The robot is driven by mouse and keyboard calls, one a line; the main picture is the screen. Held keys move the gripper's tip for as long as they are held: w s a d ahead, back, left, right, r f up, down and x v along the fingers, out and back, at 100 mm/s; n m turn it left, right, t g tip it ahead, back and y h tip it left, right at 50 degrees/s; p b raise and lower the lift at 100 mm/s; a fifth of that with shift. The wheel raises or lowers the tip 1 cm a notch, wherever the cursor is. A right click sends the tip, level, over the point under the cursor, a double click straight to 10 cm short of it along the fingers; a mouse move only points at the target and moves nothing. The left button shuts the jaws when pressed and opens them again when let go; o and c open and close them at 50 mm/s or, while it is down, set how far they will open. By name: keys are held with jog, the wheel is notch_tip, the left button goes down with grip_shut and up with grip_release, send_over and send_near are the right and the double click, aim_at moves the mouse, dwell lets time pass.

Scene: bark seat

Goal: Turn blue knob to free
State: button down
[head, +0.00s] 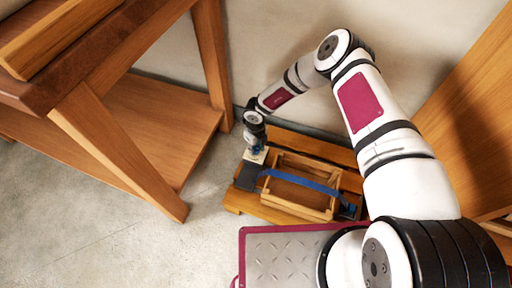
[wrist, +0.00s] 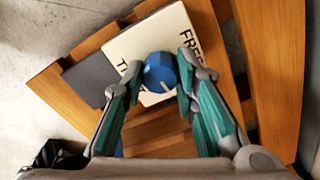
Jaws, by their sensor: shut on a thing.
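The blue knob (wrist: 160,72) sits on a pale label plate (wrist: 152,40) in the wrist view. The plate carries the word FREE at its upper right and a partly hidden word starting with T at its left. A light pointer line shows on the knob's near side. My gripper (wrist: 160,78) is shut on the knob, one fingertip on each side. In the head view my gripper (head: 256,148) reaches down to the plate at the left end of the wooden seat (head: 235,202), and the knob there is too small to make out.
A wooden crate (head: 303,207) with a blue strap (head: 300,180) across it sits on the seat. A dark pad (wrist: 88,78) lies left of the plate. A wooden table (head: 150,160) stands to the left, and a wooden panel (head: 462,110) leans at the right. Floor at the lower left is clear.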

jog(key=n, duration=0.4)
jog(key=shift+n, duration=0.3)
jog(key=n, duration=0.3)
jog(key=shift+n, duration=0.3)
jog(key=n, duration=0.4)
jog(key=shift+n+b, duration=0.3)
jog(key=shift+n, duration=1.9)
jog(key=c, duration=1.3)
grip_release()
